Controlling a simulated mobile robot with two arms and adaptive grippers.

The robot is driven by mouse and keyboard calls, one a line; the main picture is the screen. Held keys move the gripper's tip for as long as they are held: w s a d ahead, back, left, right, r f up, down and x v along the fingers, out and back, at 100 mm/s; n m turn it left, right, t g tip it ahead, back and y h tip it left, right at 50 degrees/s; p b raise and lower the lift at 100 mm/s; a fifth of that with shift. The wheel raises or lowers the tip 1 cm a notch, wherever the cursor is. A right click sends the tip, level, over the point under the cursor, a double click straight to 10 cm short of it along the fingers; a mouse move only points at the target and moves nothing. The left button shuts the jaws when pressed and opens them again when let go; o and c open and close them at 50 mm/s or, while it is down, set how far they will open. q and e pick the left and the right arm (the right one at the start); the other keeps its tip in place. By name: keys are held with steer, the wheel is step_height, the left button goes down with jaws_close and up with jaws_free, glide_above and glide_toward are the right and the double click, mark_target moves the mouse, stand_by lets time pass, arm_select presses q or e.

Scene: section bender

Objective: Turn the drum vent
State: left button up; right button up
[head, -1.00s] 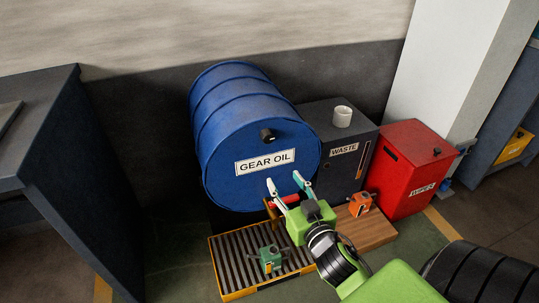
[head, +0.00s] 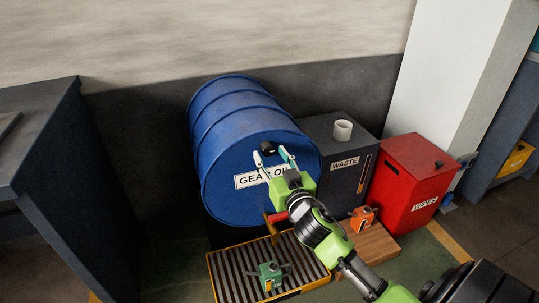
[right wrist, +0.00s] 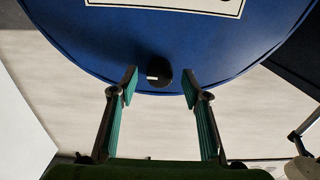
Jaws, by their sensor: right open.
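The blue drum (head: 225,170) lies on its side with its labelled round end towards me. The drum vent is a small black knob (head: 267,148) with a pale mark, near the upper rim of that end. It also shows in the right wrist view (right wrist: 159,72). My right gripper (head: 271,156) is open in front of the drum end, just below the vent in the head view. In the right wrist view its teal-padded fingers (right wrist: 159,86) stand apart either side of the vent, with gaps on both sides. I cannot tell how deep they reach. My left gripper is not in view.
A slatted drip tray (head: 232,284) with a green tool (head: 268,276) lies below the drum. A dark waste cabinet (head: 345,190) bearing a white cup (head: 342,130), a red wipes bin (head: 405,185) and an orange tool (head: 363,218) are to the right.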

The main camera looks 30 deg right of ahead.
steer(key=shift+x, duration=0.85)
steer(key=c, duration=1.1)
